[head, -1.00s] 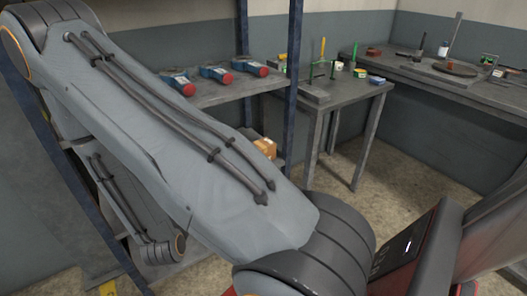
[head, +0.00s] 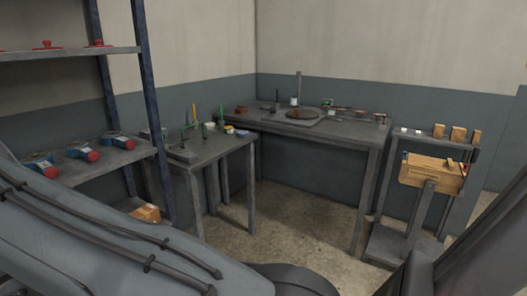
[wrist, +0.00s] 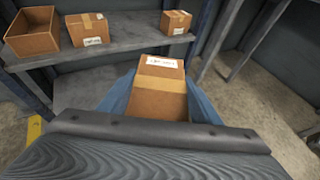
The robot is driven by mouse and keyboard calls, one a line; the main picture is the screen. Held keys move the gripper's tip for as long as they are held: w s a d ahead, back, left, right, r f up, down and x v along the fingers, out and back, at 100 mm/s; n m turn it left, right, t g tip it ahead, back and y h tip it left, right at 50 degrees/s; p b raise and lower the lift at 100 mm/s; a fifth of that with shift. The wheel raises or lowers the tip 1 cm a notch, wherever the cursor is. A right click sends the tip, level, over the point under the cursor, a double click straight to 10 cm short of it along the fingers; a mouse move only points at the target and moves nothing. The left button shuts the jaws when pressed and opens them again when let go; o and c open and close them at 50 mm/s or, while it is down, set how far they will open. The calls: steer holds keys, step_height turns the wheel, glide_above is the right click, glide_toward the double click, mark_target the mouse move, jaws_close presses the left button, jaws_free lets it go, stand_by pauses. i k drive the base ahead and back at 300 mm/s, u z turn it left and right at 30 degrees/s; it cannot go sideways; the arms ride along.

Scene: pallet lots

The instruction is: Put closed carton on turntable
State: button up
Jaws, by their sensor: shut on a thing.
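My gripper (wrist: 160,84) is shut on a closed brown carton (wrist: 160,92), with a blue finger on each side of it. The carton has a tan tape strip and a white label at its far end. In the wrist view it is held in front of a shelf, apart from it. My gripper and the held carton are not visible in the head view, where my arm fills the lower left.
The wrist view shows a shelf (wrist: 115,65) bearing an open carton (wrist: 33,33) and two closed cartons (wrist: 88,29) (wrist: 176,22). A small table (head: 215,150) with tools stands before the back bench (head: 345,130). Floor between is clear.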

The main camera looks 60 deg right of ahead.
mark_target(302, 113)
steer(key=z, duration=0.25)
steer(key=k, duration=0.65)
steer(key=z, duration=1.25)
steer(key=i, duration=0.75)
steer(key=z, duration=1.1)
steer(key=i, duration=1)
steer(key=u, duration=0.4)
steer(key=i, duration=0.9)
steer(key=u, duration=0.45)
